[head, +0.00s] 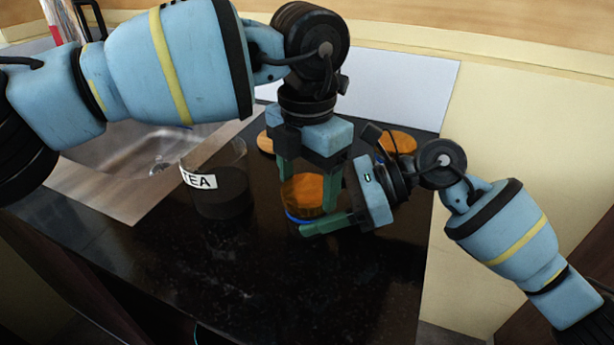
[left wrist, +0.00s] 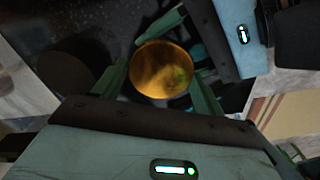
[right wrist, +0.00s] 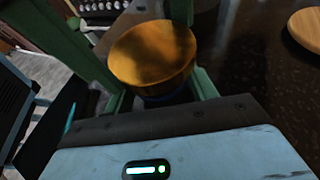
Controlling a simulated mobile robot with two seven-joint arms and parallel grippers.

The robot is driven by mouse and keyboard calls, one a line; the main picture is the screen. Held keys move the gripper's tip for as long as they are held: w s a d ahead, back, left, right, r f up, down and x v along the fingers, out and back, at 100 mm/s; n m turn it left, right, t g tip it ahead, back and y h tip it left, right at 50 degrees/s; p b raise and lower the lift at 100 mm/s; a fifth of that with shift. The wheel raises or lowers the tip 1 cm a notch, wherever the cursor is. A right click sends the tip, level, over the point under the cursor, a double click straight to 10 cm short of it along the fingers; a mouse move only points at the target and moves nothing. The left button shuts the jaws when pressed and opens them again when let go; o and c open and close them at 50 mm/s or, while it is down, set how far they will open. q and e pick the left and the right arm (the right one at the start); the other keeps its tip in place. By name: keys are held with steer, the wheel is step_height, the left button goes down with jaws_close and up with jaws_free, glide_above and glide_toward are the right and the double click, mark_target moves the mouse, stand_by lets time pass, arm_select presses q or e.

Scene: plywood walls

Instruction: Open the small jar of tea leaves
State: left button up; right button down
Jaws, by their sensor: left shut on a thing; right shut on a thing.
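The small jar (head: 291,213) stands on the dark counter, its body mostly hidden by my grippers, with a blue band low on it. Its round orange-brown wooden lid (head: 303,194) also shows in the left wrist view (left wrist: 162,70) and the right wrist view (right wrist: 152,55). My left gripper (head: 308,190) points down from above, shut with its green fingers on either side of the lid. My right gripper (head: 322,217) comes in low from the right, shut around the jar body below the lid. I cannot tell whether the lid is separated from the jar.
A larger clear jar labelled TEA (head: 213,192), dark inside, stands to the left. One wooden disc (head: 265,143) lies behind it and another (head: 401,142) lies behind my right gripper. A sink (head: 140,165) is at the left. The front of the counter (head: 250,285) is clear.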

arm_select(q)
steer(key=n, duration=0.6)
arm_select(e)
steer(key=shift+w+d, duration=0.1)
arm_select(q)
steer(key=n, duration=0.5)
steer(key=shift+n, duration=0.3)
steer(key=shift+r, duration=0.5)
steer(key=shift+r, duration=0.65)
steer(key=shift+r, duration=0.1)
